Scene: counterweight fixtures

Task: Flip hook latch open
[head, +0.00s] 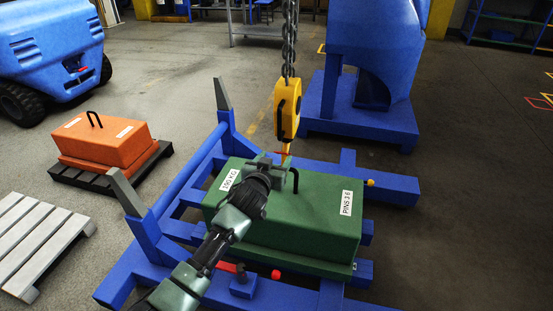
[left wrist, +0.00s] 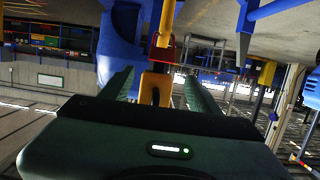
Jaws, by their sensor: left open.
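The yellow hook block (head: 287,108) hangs on a dark chain above the green weight (head: 290,217). Its red latch (head: 283,153) sits at the hook, just beyond my left gripper (head: 268,161). The weight carries white labels and a black handle (head: 295,181), close to the right of the gripper. In the left wrist view my left gripper (left wrist: 158,82) is open, with its two green fingers apart. The yellow hook (left wrist: 155,88) shows between them, and the red latch (left wrist: 164,48) shows just beyond. I cannot tell whether the fingers touch the hook. My right gripper is out of view.
The green weight rests on a blue frame (head: 185,188) with grey-tipped uprights. An orange weight (head: 104,138) on a dark pallet, a pale pallet (head: 40,240) and a blue vehicle (head: 50,50) are at left. A blue machine (head: 375,60) stands behind. Floor at right is clear.

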